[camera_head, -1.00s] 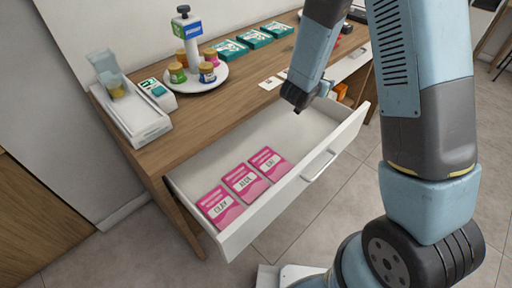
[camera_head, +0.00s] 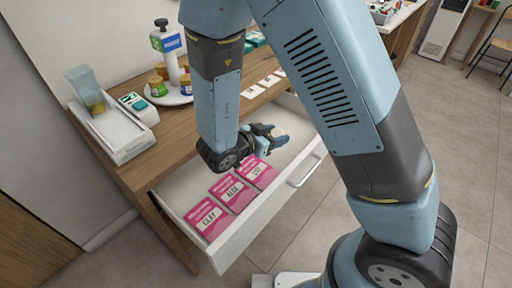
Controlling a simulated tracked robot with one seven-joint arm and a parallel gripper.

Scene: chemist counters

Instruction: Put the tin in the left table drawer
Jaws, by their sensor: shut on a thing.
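My gripper (camera_head: 266,134) is dark with blue parts and hangs over the open left table drawer (camera_head: 227,258). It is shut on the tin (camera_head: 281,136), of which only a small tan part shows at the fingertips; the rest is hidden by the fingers. The tin appears above the drawer's inside, right of the pink packets; its exact height is hard to tell. The drawer is pulled out, with a white front and a metal handle (camera_head: 305,171). Three pink packets (camera_head: 233,190) lie in a row in its left part.
A white round tray (camera_head: 172,99) with several small jars and a pump bottle (camera_head: 166,45) stands on the wooden counter (camera_head: 150,172). A white scale-like device (camera_head: 118,140) holds a beaker. White cards (camera_head: 265,82) lie near the counter's edge. The drawer's right part looks clear.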

